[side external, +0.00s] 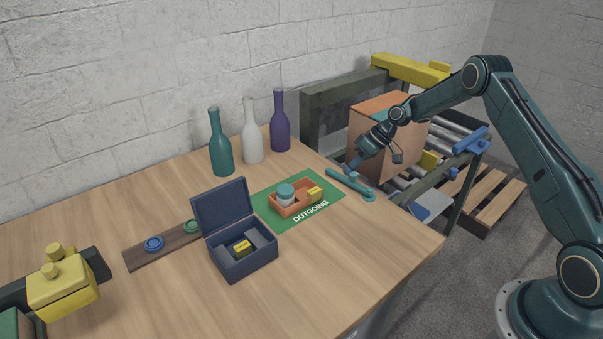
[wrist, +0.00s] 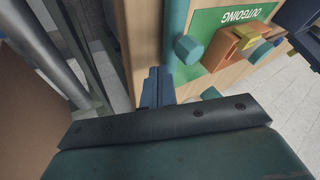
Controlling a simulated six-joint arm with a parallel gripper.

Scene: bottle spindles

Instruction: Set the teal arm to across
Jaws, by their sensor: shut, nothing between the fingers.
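The teal arm (side external: 350,184) is a flat bar lying along the right edge of the wooden table, beside the green mat. It has a round end near the table's front right and a small raised knob. In the wrist view the teal arm (wrist: 175,32) runs up the picture, with its knob (wrist: 188,50) standing to its right. My gripper (side external: 351,168) is shut and empty, pointing down near the far end of the teal arm. In the wrist view my gripper's blue fingers (wrist: 158,84) are together, just left of the bar; whether they touch it I cannot tell.
An orange tray (side external: 291,212) with a jar and yellow block sits on the green OUTGOING mat (side external: 327,190). An open navy box (side external: 243,263) stands nearer. Teal (side external: 221,150), white (side external: 252,140) and purple (side external: 280,128) bottles stand behind. A conveyor with a carton (side external: 368,130) lies right.

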